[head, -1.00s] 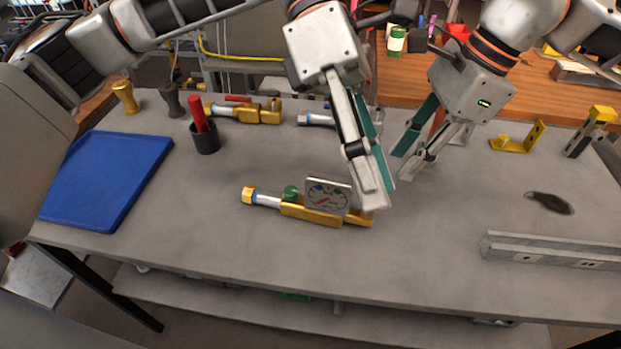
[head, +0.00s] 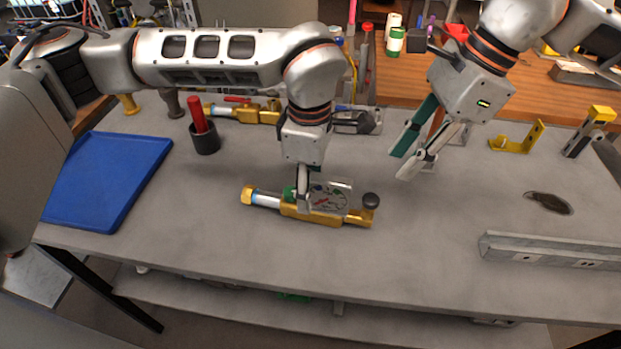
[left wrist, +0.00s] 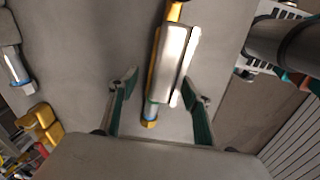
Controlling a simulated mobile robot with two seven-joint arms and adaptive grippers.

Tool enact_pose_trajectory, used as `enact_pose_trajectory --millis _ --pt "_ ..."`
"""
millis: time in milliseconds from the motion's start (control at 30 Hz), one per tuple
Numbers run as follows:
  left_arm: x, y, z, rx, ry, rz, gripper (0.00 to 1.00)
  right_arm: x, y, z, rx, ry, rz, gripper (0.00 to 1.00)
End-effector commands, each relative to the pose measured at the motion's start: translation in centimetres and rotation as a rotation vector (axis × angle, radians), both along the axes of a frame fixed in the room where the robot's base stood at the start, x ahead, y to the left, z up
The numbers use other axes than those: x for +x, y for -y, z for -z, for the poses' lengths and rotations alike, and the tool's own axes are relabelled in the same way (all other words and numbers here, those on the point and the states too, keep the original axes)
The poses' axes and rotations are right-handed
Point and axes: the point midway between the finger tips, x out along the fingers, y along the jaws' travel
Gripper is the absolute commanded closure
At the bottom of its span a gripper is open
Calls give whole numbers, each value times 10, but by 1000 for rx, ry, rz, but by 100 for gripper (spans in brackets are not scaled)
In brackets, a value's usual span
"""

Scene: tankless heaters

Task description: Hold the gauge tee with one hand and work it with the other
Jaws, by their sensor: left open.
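The gauge tee (head: 325,218) lies on the grey bench, with a brass body, a square dial gauge, a blue-and-white pipe section and a yellow end nut at its left. A dark round knob shows at its right. My left gripper (head: 303,205) points down over it, partly hiding the gauge and green part. In the left wrist view the gauge tee (left wrist: 173,65) runs lengthwise between the spread fingers of my left gripper (left wrist: 160,90), without visible grip. My right gripper (head: 401,165) is open and empty, above the bench to the tee's right.
A blue mat (head: 105,180) lies at left, beside a dark cup (head: 205,140) with a red handle. Another brass fitting (head: 255,113) lies behind. A metal rail (head: 550,251) and yellow bracket (head: 517,140) are at right. The bench front is clear.

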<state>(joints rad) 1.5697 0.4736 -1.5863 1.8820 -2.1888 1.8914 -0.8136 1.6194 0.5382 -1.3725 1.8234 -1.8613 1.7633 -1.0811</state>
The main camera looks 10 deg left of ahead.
Motion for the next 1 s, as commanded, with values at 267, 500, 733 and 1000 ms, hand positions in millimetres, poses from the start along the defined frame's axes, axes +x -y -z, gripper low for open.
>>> enact_pose_trajectory --millis 267,500,733,1000 --pt "-1 0 42 -1 -3 -1 52 0 0 0 0 0 0 72" --pt "0 1 61 -2 -2 -2 52 0 0 0 0 0 0 72" --pt "0 1 63 -2 -1 -2 52 0 0 0 0 0 0 72" --pt "0 1 63 -2 -2 -1 100 0 0 0 0 0 0 72"
